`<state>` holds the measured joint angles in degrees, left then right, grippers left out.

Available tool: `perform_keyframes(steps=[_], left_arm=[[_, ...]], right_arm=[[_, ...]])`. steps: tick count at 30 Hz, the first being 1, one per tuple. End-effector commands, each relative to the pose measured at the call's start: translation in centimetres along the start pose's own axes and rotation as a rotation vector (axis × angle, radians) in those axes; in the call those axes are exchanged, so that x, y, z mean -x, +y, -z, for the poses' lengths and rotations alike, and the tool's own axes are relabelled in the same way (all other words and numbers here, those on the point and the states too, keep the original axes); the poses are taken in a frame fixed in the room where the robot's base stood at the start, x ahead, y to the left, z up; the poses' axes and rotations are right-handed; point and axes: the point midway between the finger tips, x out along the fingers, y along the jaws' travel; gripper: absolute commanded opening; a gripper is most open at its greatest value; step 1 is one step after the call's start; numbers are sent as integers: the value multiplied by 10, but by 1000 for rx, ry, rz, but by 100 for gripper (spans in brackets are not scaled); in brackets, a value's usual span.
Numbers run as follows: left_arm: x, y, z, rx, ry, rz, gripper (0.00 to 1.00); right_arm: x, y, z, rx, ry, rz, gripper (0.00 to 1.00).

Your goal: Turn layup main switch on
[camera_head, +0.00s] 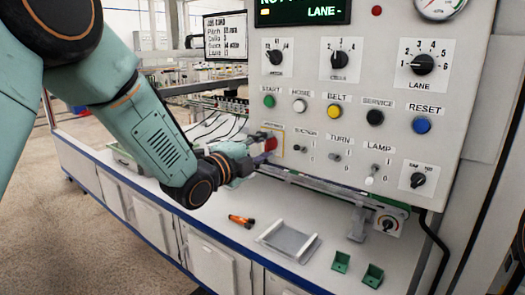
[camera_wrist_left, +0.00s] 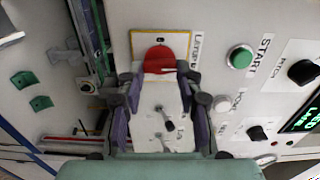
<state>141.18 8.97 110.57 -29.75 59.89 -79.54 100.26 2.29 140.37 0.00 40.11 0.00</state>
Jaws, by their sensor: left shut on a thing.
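The main switch has a red knob (camera_head: 271,143) on a yellow-edged plate at the left of the panel, under the START button. In the left wrist view the red knob (camera_wrist_left: 165,60) sits between the fingertips, its lower part close to them. My left gripper (camera_head: 258,152) is at the panel, shut on the red knob; its two purple-grey fingers (camera_wrist_left: 160,78) flank it in the left wrist view. The fingers and arm hide part of the plate in the head view. My right gripper is not in view.
On the bench lie an orange tool (camera_head: 241,221), a grey metal tray (camera_head: 313,246) and two green brackets (camera_head: 341,262). A rail (camera_head: 330,187) runs below the panel.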

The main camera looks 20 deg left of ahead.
Motion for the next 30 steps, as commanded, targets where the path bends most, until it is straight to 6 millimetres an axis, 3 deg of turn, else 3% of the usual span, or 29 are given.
perform_keyframes(steps=[20,21,28,30], left_arm=[[-1,-4,-2,-57,-4,9,4],[-1,-4,-2,-57,-4,10,38],[-1,-3,-1,-56,-2,6,58],[0,-2,-1,-55,-2,5,58]], right_arm=[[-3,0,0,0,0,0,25],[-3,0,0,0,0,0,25],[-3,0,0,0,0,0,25],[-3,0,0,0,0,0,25]])
